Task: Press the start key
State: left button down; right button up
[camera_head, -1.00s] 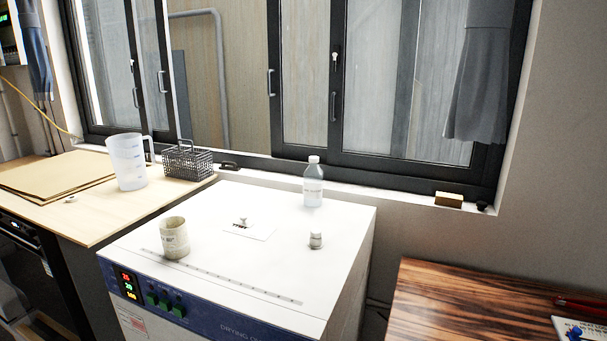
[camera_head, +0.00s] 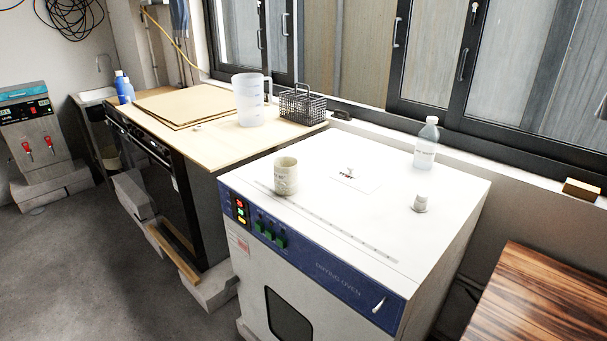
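The drying oven (camera_head: 330,292) stands in the lower middle, a white box with a blue front panel. On the panel's left end is a lit display (camera_head: 240,210) with red, green and yellow readouts. Just right of it is a row of green keys (camera_head: 270,230); their labels are too small to read, so I cannot tell which one is the start key. A light handle (camera_head: 379,304) shows at the panel's right end. Neither of my grippers is in view.
A bench with a jug (camera_head: 250,100) and wire basket (camera_head: 302,104) is behind left. Grey floor (camera_head: 90,270) is free at left.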

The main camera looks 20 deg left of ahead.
aim_at(282, 243)
jog(key=k+j+u, duration=0.55)
jog(key=u, duration=0.2)
